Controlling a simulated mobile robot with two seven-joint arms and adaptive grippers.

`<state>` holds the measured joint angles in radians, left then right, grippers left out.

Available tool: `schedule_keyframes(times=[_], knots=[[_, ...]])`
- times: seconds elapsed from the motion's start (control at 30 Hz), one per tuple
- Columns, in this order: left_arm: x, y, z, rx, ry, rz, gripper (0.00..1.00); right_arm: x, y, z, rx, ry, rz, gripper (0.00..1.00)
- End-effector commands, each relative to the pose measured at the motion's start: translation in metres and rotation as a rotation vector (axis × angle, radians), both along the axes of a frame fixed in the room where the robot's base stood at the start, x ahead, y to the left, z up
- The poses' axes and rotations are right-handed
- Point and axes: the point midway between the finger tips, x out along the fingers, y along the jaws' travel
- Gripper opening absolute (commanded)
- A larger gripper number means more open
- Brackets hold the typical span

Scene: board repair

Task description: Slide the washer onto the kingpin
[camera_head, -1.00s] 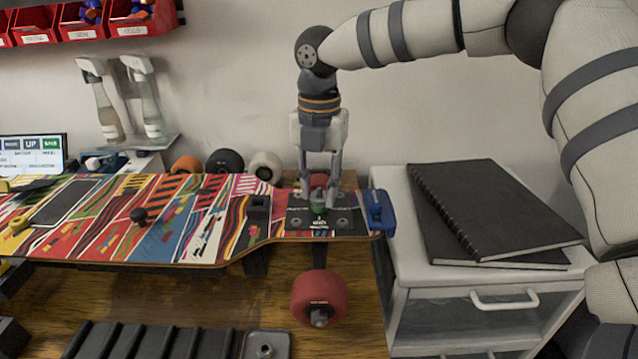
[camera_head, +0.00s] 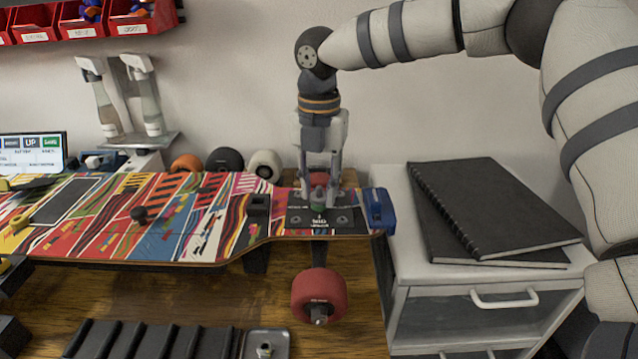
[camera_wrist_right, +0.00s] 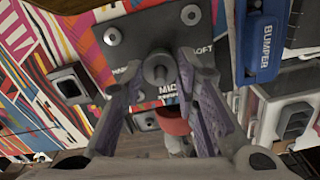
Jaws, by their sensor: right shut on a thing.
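My right gripper (camera_head: 319,200) points straight down over the truck baseplate (camera_head: 346,219) at the right end of the skateboard deck. Its fingers are shut on a small grey round washer (camera_wrist_right: 158,66), which shows between the fingertips in the right wrist view. A small round tip shows at the washer's centre and looks like the kingpin's end; how far the washer is down on it is hard to tell. My left gripper is not in view.
The patterned deck (camera_head: 180,240) lies across the bench, with a blue bumper (camera_head: 381,208) at its right end. A red wheel (camera_head: 319,293) sticks out in front. A small metal tray (camera_head: 264,341) holds a nut. Notebooks (camera_head: 495,208) lie on the white drawer unit at right.

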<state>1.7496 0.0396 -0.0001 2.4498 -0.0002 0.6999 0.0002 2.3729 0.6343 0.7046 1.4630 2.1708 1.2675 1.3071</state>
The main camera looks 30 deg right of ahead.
Motion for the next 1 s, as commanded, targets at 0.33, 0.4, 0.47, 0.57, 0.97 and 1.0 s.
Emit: schedule_keyframes(times=[0.33,0.4,0.47,0.57,0.97,1.0], knots=[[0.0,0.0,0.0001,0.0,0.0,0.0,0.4,0.0001,0.0,0.0004,0.001,-0.001,0.0,0.51],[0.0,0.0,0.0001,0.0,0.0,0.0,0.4,0.0001,0.0,0.0004,0.001,-0.001,0.0,0.51],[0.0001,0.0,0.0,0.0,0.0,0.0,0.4,0.0001,0.0,0.0004,0.001,-0.001,0.0,0.51],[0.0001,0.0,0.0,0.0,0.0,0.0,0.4,0.0001,0.0,0.0004,0.001,-0.001,0.0,0.51],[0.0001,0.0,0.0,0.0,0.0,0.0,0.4,0.0001,0.0001,0.0003,0.001,-0.001,0.0,0.43],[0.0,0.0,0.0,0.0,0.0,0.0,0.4,0.0001,0.0001,0.0003,0.001,-0.001,0.0,0.43]])
